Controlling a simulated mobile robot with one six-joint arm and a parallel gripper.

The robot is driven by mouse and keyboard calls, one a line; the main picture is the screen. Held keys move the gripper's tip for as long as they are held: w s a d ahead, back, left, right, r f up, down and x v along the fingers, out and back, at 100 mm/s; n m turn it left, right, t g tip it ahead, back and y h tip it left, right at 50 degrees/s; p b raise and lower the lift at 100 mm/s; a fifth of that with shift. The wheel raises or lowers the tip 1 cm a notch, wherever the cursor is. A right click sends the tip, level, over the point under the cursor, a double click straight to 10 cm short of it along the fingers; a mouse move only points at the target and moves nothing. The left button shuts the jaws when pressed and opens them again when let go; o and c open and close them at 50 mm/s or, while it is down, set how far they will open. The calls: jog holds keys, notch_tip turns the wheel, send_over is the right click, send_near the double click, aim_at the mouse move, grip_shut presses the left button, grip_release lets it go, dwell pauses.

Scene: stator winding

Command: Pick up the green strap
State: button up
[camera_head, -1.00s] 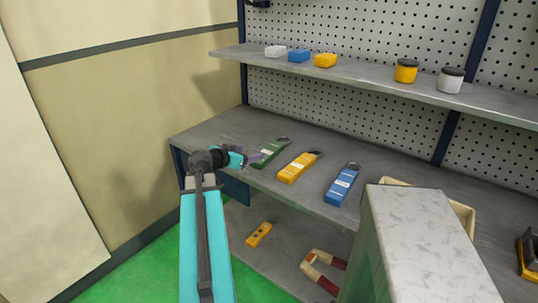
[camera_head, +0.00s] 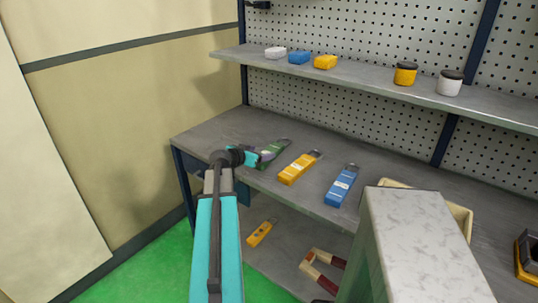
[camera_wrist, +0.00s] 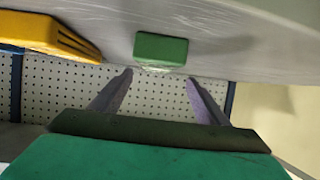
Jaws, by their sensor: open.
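The green strap (camera_head: 271,152) lies on the grey workbench top, leftmost of three similar straps. Its near end is partly hidden behind my gripper in the head view. In the wrist view the green strap (camera_wrist: 161,48) shows end-on, between and just beyond the two fingertips. My gripper (camera_head: 256,157) is at the bench's front edge, right by the strap's near end. In the wrist view my gripper (camera_wrist: 158,78) has its fingers spread wide with nothing between them. I cannot tell whether a finger touches the strap.
A yellow strap (camera_head: 299,167) and a blue strap (camera_head: 341,186) lie to the right on the bench (camera_head: 222,133). The yellow strap also shows in the wrist view (camera_wrist: 45,35). A shelf (camera_head: 380,86) with small boxes and jars runs above. A lower shelf holds tools.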

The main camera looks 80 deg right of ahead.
aim_at(269, 150)
dwell(0.3)
jog(key=shift+s+p+x, duration=0.2)
jog(key=shift+p+x, duration=0.8)
jog(key=shift+x, duration=0.95)
jog(key=shift+s+d+f, duration=0.3)
jog(key=shift+d, duration=0.15)
jog(key=c, duration=1.6)
jog(key=shift+o, duration=0.2)
